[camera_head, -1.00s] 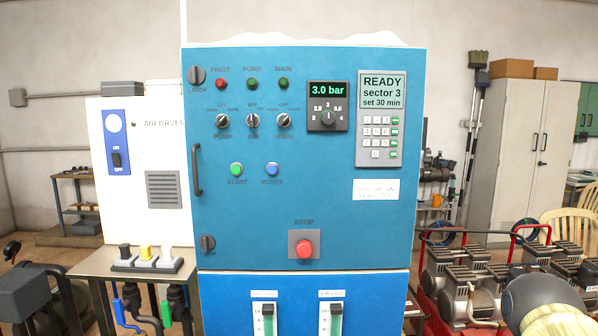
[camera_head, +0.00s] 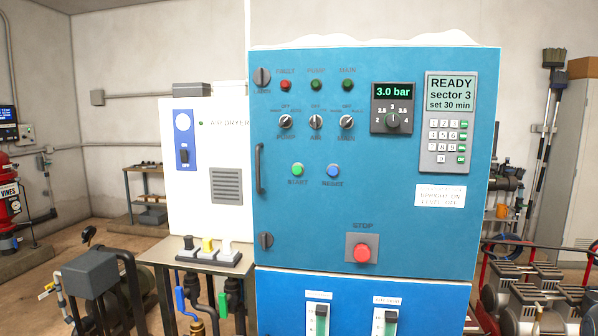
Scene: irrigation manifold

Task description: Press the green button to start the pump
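The green button (camera_head: 297,170), labelled START, is on the left half of the blue control cabinet's door (camera_head: 340,230). A blue RESET button (camera_head: 333,171) sits just right of it. A large red STOP button (camera_head: 362,253) is lower on the door. The PUMP knob (camera_head: 285,122) and a dark green pump lamp (camera_head: 316,85) are above the green button. The display (camera_head: 450,92) reads READY, sector 3, set 30 min. The gauge (camera_head: 392,92) reads 3.0 bar. My gripper is not in view, and nothing covers the green button.
A vertical door handle (camera_head: 259,168) is on the cabinet's left edge. A white air dryer (camera_head: 207,150) stands to the left, above a small metal table (camera_head: 165,251) with valves. Compressors (camera_head: 540,295) stand at the lower right. Some floor at the left is free.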

